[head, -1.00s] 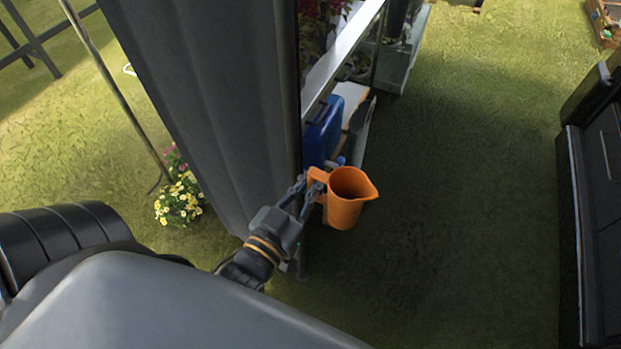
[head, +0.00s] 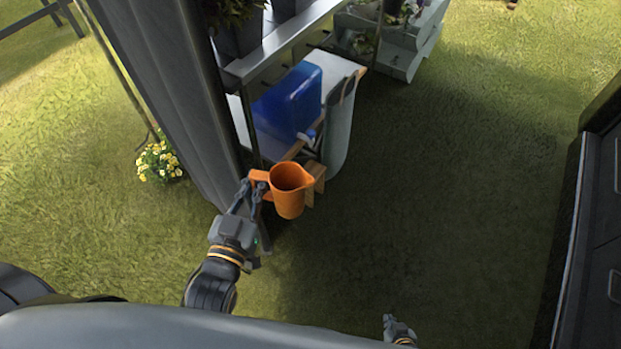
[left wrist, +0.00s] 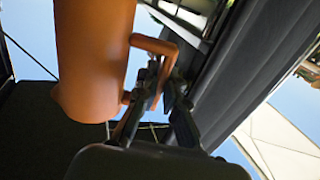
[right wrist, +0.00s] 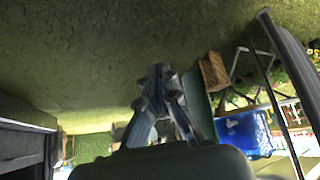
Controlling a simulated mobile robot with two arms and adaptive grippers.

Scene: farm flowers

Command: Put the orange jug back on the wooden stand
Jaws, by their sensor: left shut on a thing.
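The orange jug (head: 290,192) hangs upright in the air in the head view, its spout to the right. My left gripper (head: 251,190) is shut on its handle at the jug's left side. The left wrist view shows the jug (left wrist: 92,55) and the fingers (left wrist: 163,92) closed on the handle. A small wooden piece, probably the wooden stand (head: 318,181), shows just behind and right of the jug, partly hidden by it. It also shows in the right wrist view (right wrist: 213,72). My right gripper (head: 398,330) is low at the bottom edge; its fingertips (right wrist: 157,77) meet, empty.
A dark curtain (head: 165,85) is at left, a dark cabinet (head: 595,220) at right. Grass (head: 450,170) between them is open.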

